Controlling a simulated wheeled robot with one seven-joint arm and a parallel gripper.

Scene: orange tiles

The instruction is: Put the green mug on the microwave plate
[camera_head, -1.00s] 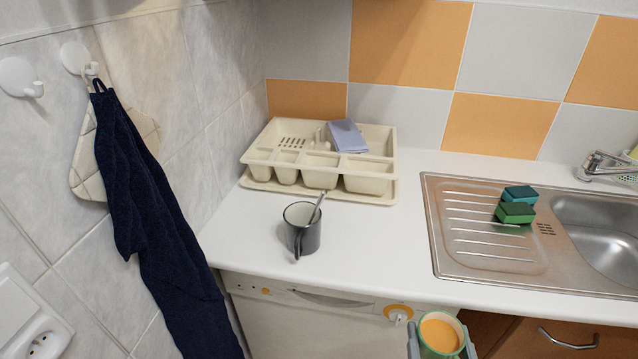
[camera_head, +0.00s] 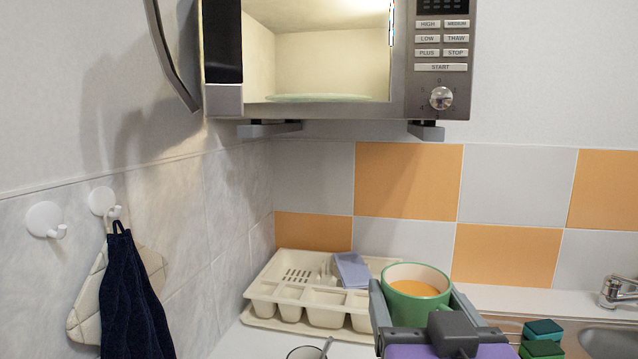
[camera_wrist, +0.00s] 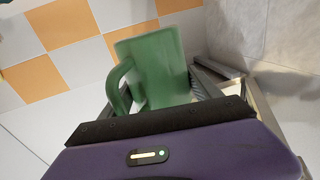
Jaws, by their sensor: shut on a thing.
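The green mug (camera_head: 414,300) is upright in the head view and holds an orange liquid. My gripper (camera_head: 408,298) is shut on it, with a finger on each side, and holds it up in front of the dish rack. In the wrist view the mug (camera_wrist: 155,70) stands between the fingers with its handle to the left. The microwave (camera_head: 437,60) hangs on the wall above with its door open to the left and its inside lit. The microwave plate (camera_head: 320,98) shows edge-on as a thin pale green disc on the cavity floor, looking empty. The mug is below and right of it.
A beige dish rack (camera_head: 285,308) with a grey-blue item stands on the counter. A dark mug (camera_head: 305,352) with a spoon is at the bottom edge. Green sponges (camera_head: 542,340) lie by the sink (camera_head: 610,340). The open microwave door (camera_head: 172,55) juts out at the left.

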